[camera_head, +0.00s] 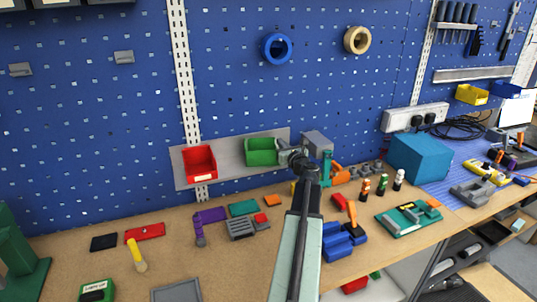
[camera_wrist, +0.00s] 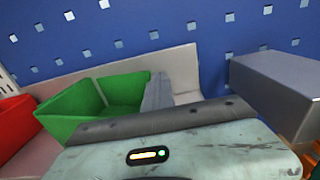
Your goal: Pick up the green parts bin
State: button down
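The green parts bin (camera_head: 261,152) sits on a grey wall shelf, right of the red bin. In the wrist view the green bin (camera_wrist: 95,107) is upright at the left, with its open top and inner walls showing. My gripper (camera_head: 288,154) is at the bin's right end. In the wrist view one grey finger of my gripper (camera_wrist: 156,92) stands at the bin's right wall. The other finger is not clearly seen, so I cannot tell whether the fingers are closed on the wall. My gripper's housing hides the bin's lower right part.
A red bin (camera_head: 199,162) stands left on the shelf (camera_head: 228,160). A grey box (camera_head: 317,141) is close to my gripper's right; it also shows in the wrist view (camera_wrist: 282,84). The blue pegboard (camera_head: 330,90) is behind. Tools and parts cover the bench (camera_head: 190,262) below.

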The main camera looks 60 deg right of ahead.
jog(key=c, duration=1.5)
grip_release()
jog(key=shift+c, duration=0.2)
jog(key=shift+s+a, duration=0.1)
jog(key=v, duration=0.7)
jog(key=shift+s+f+b, duration=0.25)
jog(key=shift+f+b, duration=0.05)
jog(key=shift+f, duration=0.05)
